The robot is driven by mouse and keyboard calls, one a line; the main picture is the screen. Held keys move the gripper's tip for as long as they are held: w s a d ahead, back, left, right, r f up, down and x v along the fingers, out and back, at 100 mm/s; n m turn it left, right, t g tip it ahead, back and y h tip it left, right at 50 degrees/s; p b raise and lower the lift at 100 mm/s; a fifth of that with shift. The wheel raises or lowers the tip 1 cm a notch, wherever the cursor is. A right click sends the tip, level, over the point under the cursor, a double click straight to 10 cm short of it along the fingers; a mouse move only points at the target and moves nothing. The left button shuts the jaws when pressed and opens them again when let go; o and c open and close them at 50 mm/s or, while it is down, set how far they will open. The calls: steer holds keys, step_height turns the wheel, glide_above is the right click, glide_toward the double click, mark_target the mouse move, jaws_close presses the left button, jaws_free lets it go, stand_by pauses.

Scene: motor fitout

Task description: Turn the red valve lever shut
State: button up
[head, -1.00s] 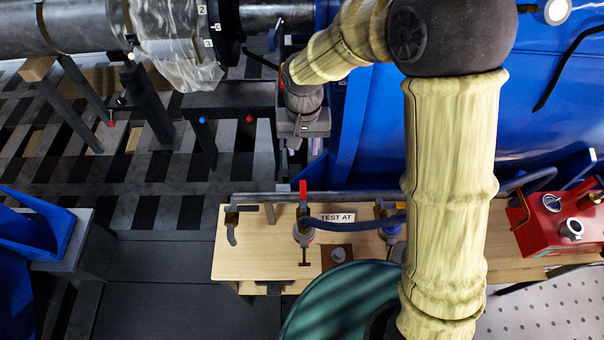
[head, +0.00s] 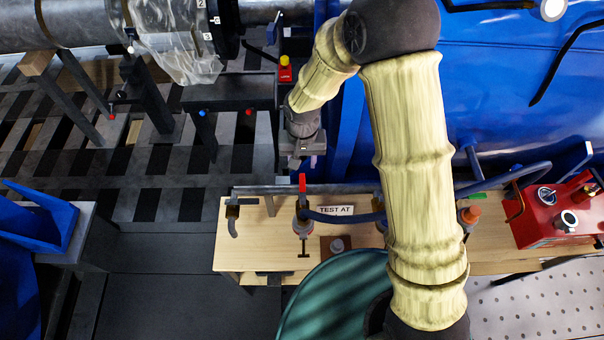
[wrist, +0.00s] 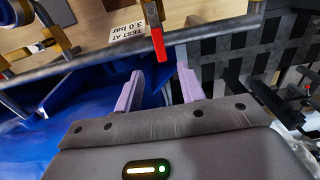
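The red valve lever (head: 302,183) stands upright on its valve at the pipe along the back edge of the wooden bench. It also shows in the wrist view (wrist: 157,44), hanging from the pipe just beyond my fingers. My gripper (wrist: 160,85) is open, its two pale purple fingers apart with nothing between them. The lever's tip lies ahead of the gap between the fingertips and looks apart from both. In the head view my gripper (head: 308,163) hangs above and slightly right of the lever; its fingers show only in part.
The grey pipe (head: 345,189) runs along the wooden bench (head: 258,250). A "TEST AT 3.0 bar" sign (wrist: 127,37) is beside the lever. A blue hose (head: 340,217) passes near the valve. A red box (head: 540,222) sits at right. A blue tank (head: 480,90) fills the back right.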

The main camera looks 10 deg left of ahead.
mark_target(302, 180)
step_height(302, 180, down, 9)
steer(key=shift+r+p, duration=0.15)
steer(key=shift+p, duration=0.95)
steer(key=shift+c, duration=0.2)
jaws_close()
